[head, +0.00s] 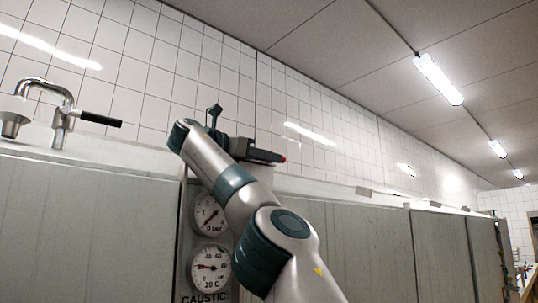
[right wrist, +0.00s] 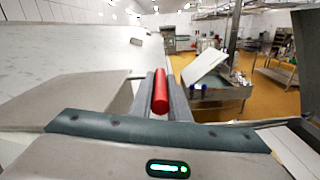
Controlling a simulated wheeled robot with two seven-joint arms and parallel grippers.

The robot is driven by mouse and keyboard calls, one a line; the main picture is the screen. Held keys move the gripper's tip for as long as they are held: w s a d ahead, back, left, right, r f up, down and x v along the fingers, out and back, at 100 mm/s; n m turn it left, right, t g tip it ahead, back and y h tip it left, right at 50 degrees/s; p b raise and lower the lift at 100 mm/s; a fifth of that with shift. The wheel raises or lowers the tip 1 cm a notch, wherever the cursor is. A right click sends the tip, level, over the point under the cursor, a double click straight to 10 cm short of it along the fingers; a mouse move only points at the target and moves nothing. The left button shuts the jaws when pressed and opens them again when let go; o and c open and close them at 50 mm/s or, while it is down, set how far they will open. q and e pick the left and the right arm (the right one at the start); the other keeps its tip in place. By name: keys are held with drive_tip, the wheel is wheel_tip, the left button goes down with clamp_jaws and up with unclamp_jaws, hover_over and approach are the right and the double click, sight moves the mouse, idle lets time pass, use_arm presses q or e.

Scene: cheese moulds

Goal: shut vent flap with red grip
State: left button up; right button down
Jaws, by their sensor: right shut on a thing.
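The red grip (right wrist: 160,92) is a short red cylinder between the two fingers of my right gripper in the right wrist view. In the head view my right gripper (head: 270,156) is raised at the top edge of the grey cabinets, with only a speck of red (head: 284,159) at its tips. It is shut on the red grip. The flap itself is mostly hidden by the gripper and arm. A grey plate lies left of the fingers in the right wrist view; I cannot tell if it is the flap. My left gripper is not in view.
Grey cabinets (head: 350,235) run along the white tiled wall. Two dials (head: 211,267) sit near my right arm, above the word CAUSTIC. A metal pipe with a black handle (head: 100,119) stands at left. A tilted white board (right wrist: 205,68) and table stand beyond the gripper.

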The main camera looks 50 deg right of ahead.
drive_tip(key=c, duration=1.7)
unclamp_jaws()
drive_tip(key=shift+d+f, duration=0.15)
drive_tip(key=shift+f, duration=0.25)
drive_tip(key=shift+d, duration=0.2)
drive_tip(key=shift+r, duration=0.1)
drive_tip(key=shift+a+r, duration=0.1)
drive_tip(key=shift+a, duration=0.3)
drive_tip(key=a, duration=0.4)
drive_tip(key=w+a, duration=0.1)
drive_tip(key=a, duration=0.1)
drive_tip(key=shift+a+b, duration=0.35)
drive_tip(key=shift+b, duration=0.05)
drive_tip(key=shift+d, duration=0.1)
